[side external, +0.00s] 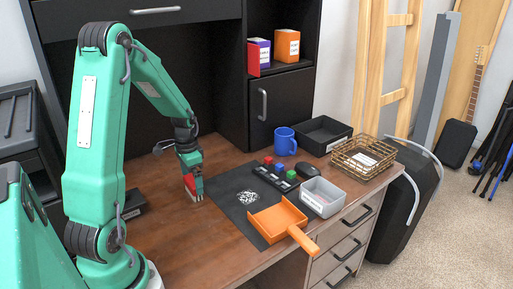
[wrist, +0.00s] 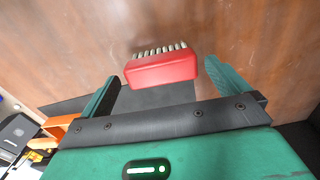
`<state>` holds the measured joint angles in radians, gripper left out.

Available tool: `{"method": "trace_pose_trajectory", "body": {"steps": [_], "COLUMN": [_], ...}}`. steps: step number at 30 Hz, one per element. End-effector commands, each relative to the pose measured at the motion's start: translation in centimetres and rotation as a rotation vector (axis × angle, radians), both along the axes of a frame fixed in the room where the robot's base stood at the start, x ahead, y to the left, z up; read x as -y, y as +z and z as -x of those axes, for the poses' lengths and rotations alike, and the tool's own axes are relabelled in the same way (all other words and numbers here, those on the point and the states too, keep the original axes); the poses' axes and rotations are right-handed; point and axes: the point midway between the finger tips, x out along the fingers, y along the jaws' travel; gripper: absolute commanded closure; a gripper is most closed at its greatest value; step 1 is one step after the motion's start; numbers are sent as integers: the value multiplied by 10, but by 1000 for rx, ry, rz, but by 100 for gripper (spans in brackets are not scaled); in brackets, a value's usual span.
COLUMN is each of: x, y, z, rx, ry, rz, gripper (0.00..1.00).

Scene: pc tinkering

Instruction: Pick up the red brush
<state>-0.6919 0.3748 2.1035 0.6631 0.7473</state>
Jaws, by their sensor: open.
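The red brush (wrist: 160,69) lies on the brown wooden desk in the wrist view, with its pale bristles pointing away from my gripper. My gripper (wrist: 162,73) is open, with one green finger to each side of the brush and gaps between them; I cannot tell how far above the desk the fingers are. In the side view my gripper (side external: 192,178) is low over the desk, left of the dark mat. The red of the brush (side external: 195,184) shows at its fingertips, partly hidden by the fingers.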

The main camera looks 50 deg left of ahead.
Motion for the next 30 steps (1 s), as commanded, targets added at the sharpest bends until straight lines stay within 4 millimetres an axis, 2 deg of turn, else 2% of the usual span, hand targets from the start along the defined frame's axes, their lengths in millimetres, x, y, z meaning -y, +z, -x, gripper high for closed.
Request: {"method": "trace_pose_trajectory", "body": {"steps": [6, 10, 28, 30], "x": [-1, -1, -1, -1], "y": [-24, -34, -37, -37], "z": [0, 0, -1, -1], "rx": [-3, -2, 0, 0], "ry": [0, 0, 0, 0], "rz": [2, 1, 0, 0], "gripper": [0, 0, 0, 14]}}
